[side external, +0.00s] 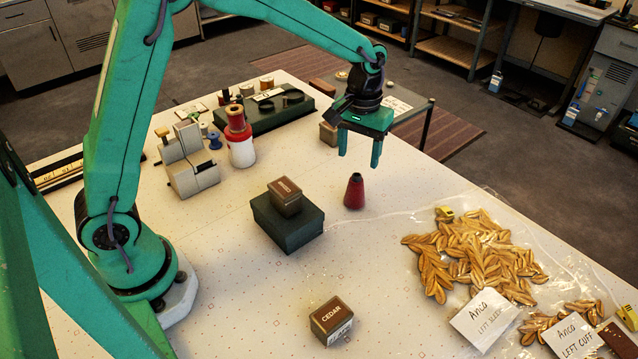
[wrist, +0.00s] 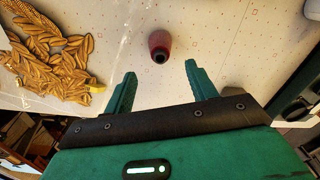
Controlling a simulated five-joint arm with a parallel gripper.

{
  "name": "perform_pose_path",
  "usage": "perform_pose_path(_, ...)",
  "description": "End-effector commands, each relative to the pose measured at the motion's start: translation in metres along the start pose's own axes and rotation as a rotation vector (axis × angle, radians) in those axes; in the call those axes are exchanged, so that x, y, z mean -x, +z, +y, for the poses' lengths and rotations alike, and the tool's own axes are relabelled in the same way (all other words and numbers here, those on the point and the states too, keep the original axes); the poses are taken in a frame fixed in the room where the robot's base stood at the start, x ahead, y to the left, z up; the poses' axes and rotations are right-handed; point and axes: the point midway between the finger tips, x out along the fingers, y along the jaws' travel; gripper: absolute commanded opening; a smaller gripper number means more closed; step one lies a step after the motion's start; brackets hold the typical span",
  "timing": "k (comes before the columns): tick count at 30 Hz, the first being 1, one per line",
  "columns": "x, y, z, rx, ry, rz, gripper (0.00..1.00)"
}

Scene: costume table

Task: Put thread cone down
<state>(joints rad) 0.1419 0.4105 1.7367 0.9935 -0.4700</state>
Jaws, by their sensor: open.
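The thread cone (side external: 354,191) is dark red with a black tip. It stands upright on the white patterned table, to the right of the dark green box. In the wrist view the cone (wrist: 159,45) shows beyond the fingertips, roughly midway between them. My gripper (side external: 358,160) is open and empty above the cone, with a gap between its fingers and the cone. In the wrist view the two green fingers of my gripper (wrist: 157,75) are spread apart with nothing between them.
A dark green box (side external: 285,228) with a small brown-lidded box (side external: 285,197) on top stands left of the cone. Gold leaves (side external: 470,255) lie on clear plastic at right. A box labelled CEDAR (side external: 332,320) stands in front. A red spool on a white-and-red container (side external: 240,145) stands behind left.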

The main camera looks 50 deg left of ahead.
Motion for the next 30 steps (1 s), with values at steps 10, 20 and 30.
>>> perform_pose_path(10,0.032,0.000,0.000,0.000,0.000,0.000,0.57)
perform_pose_path(20,0.034,0.000,0.000,0.000,0.000,0.000,0.57)
perform_pose_path(30,0.035,0.001,-0.001,-0.001,0.001,0.002,0.57)
